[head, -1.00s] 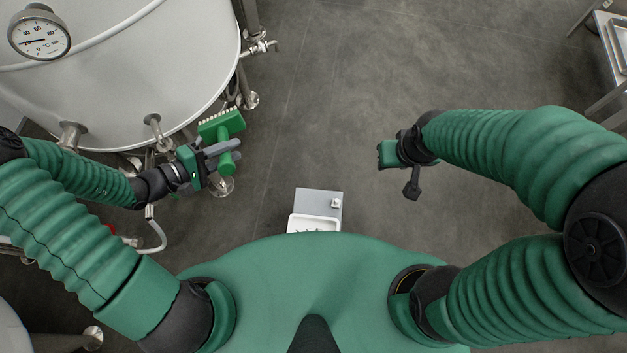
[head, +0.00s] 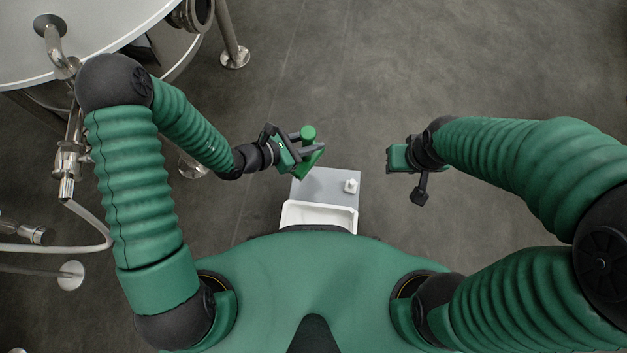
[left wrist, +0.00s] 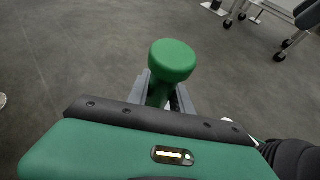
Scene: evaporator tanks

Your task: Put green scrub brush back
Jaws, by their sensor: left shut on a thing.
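The green scrub brush (head: 307,134) is held in my left gripper (head: 305,152), which is shut on it above the floor in front of my body. In the left wrist view the round green end of the brush (left wrist: 172,62) stands up between the two grey fingers (left wrist: 160,92). The brush's head is mostly hidden there. My right gripper (head: 397,158) hangs at the right, away from the brush; its fingers are not clear enough to judge.
A grey flat surface (head: 325,187) with a white tray (head: 320,215) and a small white fitting (head: 350,186) lies just before my body. A tank (head: 90,30) with pipes and valves stands at the upper left. The floor ahead is clear.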

